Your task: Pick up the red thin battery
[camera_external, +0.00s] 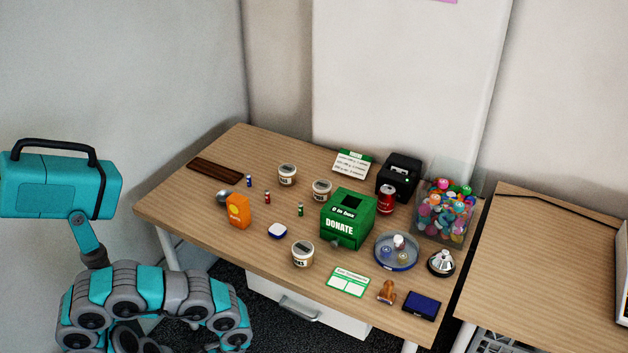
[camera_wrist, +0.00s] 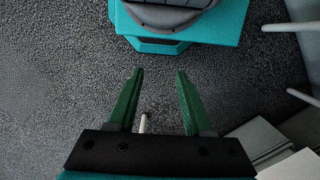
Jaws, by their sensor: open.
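The red thin battery (camera_external: 267,198) stands on the wooden table (camera_external: 225,158) in the external view, right of an orange box. A blue battery (camera_external: 249,181) is behind it to the left and a green battery (camera_external: 300,209) is to its right. My gripper (camera_wrist: 160,72) shows in the wrist view with its two green fingers spread apart and nothing between the fingertips. It faces the dark floor, away from the table top. I cannot make out its fingers in the external view. The red battery is not in the wrist view.
Near the red battery are an orange box (camera_external: 238,211), a metal bowl (camera_external: 223,197), several white jars (camera_external: 288,175) and a small blue-and-white container (camera_external: 278,231). A green donation box (camera_external: 348,219) stands farther right. The table's left front corner is clear.

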